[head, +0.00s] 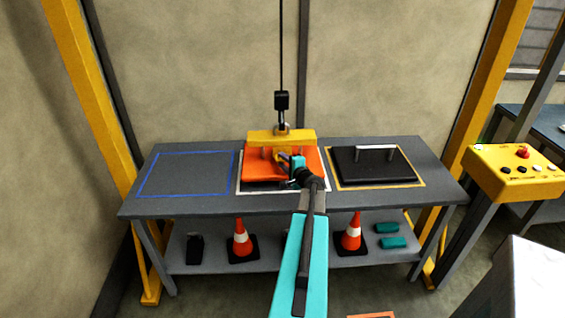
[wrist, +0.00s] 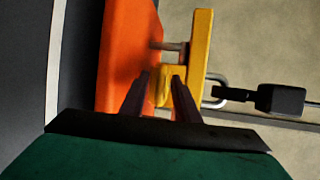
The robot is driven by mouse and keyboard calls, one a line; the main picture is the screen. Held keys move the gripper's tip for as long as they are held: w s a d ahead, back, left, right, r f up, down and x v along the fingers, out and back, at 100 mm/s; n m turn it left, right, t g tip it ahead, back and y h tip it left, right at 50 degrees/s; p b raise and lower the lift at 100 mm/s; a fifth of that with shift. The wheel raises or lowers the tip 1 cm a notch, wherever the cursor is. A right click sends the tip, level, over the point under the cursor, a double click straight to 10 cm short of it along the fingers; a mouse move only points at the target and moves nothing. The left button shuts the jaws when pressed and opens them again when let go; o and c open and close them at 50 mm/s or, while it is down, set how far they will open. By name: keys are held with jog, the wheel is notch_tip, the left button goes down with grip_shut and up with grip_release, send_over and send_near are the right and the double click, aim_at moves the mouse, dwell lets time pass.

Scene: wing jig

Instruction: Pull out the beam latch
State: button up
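The yellow lifting beam (head: 282,137) sits just above an orange block (head: 256,166) at the middle of the bench. In the wrist view the beam (wrist: 203,50) and the orange block (wrist: 120,60) stand side by side, joined by a grey pin (wrist: 170,46). A small yellow piece (wrist: 166,88), which looks like the beam latch, sits at the beam's inner side. My gripper (wrist: 162,76) has its two dark fingers apart. The yellow piece shows between and behind the fingertips, with a gap at the left finger. Whether the fingers touch it cannot be told.
A black hook block (head: 282,101) on a cable hangs over the beam. A black plate with a handle (head: 376,166) lies right, and a blue outlined area (head: 187,175) is empty at left. A yellow control box (head: 514,171) stands right. Cones (head: 241,241) are on the shelf.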

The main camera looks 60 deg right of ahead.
grip_shut()
jog(key=shift+a, duration=0.15)
